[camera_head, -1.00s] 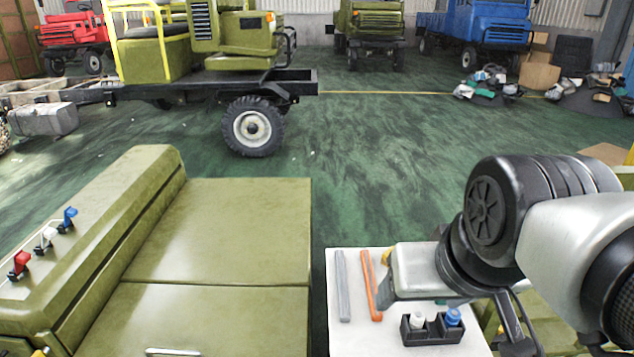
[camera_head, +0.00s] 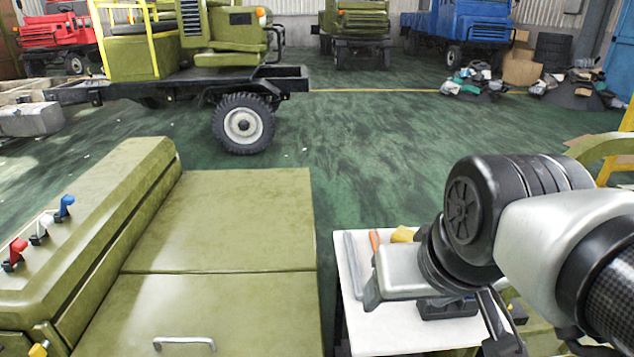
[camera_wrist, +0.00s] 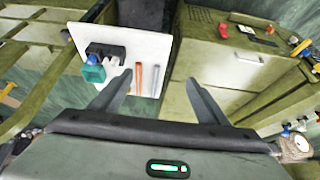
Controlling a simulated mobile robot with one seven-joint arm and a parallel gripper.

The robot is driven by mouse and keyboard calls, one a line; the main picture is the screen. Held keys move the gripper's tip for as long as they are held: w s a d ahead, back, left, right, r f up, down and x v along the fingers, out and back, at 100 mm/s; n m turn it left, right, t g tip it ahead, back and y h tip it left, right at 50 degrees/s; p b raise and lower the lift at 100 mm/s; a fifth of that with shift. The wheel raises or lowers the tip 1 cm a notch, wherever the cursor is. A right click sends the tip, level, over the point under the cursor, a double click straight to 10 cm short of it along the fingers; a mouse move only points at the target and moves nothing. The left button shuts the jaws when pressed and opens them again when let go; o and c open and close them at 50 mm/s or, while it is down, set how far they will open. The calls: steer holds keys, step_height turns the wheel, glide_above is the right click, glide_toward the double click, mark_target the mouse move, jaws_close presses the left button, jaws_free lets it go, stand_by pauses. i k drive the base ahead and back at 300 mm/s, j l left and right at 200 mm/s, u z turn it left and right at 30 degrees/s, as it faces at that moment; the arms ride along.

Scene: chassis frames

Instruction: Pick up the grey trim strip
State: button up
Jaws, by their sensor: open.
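The grey trim strip (camera_head: 354,255) lies on the white tabletop (camera_head: 375,342) near its left edge. In the wrist view, the grey strip (camera_wrist: 156,81) shows between the two spread fingers of my gripper (camera_wrist: 160,77), nearer the left finger. The gripper is open and holds nothing. An orange strip (camera_head: 375,238) lies just right of the grey one, mostly hidden by the gripper; it shows whole in the wrist view (camera_wrist: 138,78).
A black holder (camera_wrist: 104,51) with small bottles stands on the table, mostly hidden behind my gripper in the head view. A yellow item (camera_head: 403,234) lies at the table's far edge. An olive cabinet-like body (camera_head: 225,220) stands close left of the table.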

mark_target(355, 271)
steer(key=k+j, duration=0.1)
steer(key=j, duration=0.7)
steer(key=k+j, duration=0.15)
steer(key=j, duration=0.25)
steer(key=j+z, duration=0.05)
